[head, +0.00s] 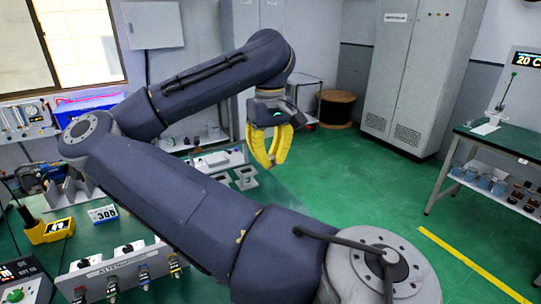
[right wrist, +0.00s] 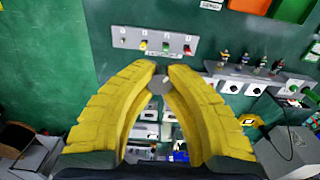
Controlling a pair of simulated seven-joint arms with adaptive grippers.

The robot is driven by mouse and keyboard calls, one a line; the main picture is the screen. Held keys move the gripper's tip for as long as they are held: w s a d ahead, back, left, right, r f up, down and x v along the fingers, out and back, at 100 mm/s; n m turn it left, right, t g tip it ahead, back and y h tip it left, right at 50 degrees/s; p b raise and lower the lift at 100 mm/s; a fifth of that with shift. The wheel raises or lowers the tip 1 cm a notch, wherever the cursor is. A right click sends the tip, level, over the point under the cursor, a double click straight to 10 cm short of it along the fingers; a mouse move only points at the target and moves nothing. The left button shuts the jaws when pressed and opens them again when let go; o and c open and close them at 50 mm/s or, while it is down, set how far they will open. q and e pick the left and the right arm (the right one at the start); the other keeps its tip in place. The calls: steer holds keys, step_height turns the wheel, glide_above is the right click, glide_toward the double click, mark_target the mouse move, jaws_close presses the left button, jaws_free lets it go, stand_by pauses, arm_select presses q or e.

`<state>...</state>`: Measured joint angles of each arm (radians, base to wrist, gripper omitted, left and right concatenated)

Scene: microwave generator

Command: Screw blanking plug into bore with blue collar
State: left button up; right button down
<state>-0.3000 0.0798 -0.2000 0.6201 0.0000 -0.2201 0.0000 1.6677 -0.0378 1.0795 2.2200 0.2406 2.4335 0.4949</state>
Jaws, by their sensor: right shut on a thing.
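My right gripper (head: 270,162) hangs in the upper middle of the head view, its yellow fingers closed together at the tips. In the right wrist view, the fingertips (right wrist: 161,72) are shut on a small grey round piece (right wrist: 159,85), which looks like the blanking plug. It is held above the bench and apart from any panel. A pale panel (right wrist: 133,35) with a row of small coloured fittings lies beyond the fingertips. My left gripper is not in view.
In the head view, a panel with coloured connectors (head: 100,272) stands at the front left of the green bench. Another bench (head: 500,146) is at right. Open green floor lies between.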

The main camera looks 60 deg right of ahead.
steer(key=w+d+f+n, duration=0.3)
steer(key=w+f+n, duration=0.1)
steer(key=w+f, duration=0.45)
steer(key=w+d+f+n, duration=0.2)
steer(key=w+f+n, duration=0.3)
steer(key=w+f, duration=0.3)
steer(key=w+a+f+n, duration=0.4)
steer(key=w+f, duration=0.2)
steer(key=w, duration=0.2)
steer(key=w+a+f+n, duration=0.4)
steer(key=w+f, duration=0.2)
steer(key=w, duration=0.3)
steer(key=shift+a+f+n, duration=0.3)
steer(key=shift+a+f, duration=0.05)
steer(key=shift+f, duration=0.05)
steer(key=shift+f, duration=0.1)
steer(key=shift+f, duration=2.75)
steer(key=shift+f, duration=0.55)
